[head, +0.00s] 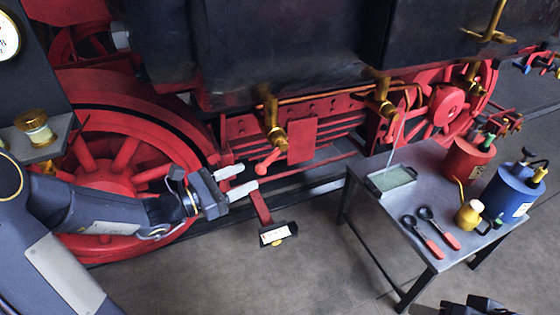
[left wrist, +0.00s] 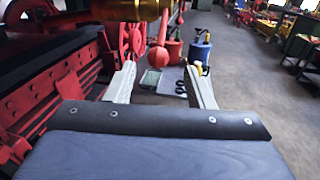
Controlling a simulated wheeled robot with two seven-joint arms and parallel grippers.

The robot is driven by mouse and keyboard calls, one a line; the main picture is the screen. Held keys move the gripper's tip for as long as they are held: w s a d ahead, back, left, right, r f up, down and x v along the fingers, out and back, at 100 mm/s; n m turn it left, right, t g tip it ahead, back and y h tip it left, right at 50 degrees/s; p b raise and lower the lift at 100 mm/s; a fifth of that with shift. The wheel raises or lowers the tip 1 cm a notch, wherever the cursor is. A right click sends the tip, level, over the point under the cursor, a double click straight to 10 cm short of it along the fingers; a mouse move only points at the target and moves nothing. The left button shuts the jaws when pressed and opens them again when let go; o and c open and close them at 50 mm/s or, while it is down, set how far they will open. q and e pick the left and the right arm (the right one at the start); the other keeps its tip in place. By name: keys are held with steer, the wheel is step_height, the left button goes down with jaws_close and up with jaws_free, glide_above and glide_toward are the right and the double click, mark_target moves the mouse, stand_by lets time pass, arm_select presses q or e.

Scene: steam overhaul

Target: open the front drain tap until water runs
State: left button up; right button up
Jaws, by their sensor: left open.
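Two brass taps hang under the dark cylinder casing. The nearer tap (head: 271,118) has a red lever with a round knob (head: 266,161) hanging low and slanting left. The other tap (head: 380,98) is farther right, above the table. I cannot tell from labels which is the front one. A thin pale streak (head: 396,142) comes down from near the right tap to a shallow tray (head: 391,180). My left gripper (head: 240,180) is open and empty, just left of the knob. In the left wrist view, the red knob (left wrist: 158,57) appears between and beyond the fingers (left wrist: 162,86). No water shows under the nearer tap.
A grey metal table (head: 437,205) stands right of the taps. It holds a red can (head: 468,160), a blue can (head: 508,193), a brass oil can (head: 469,214) and red-handled tools (head: 434,246). Red wheels and frame lie behind my gripper. A red step with a white plate (head: 274,235) is below.

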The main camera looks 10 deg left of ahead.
mark_target(266, 167)
arm_select(q)
steer(key=x, duration=0.7)
steer(key=shift+w+d+p, duration=0.25)
steer(key=shift+w+p, duration=0.15)
steer(key=shift+c, duration=0.2)
jaws_close()
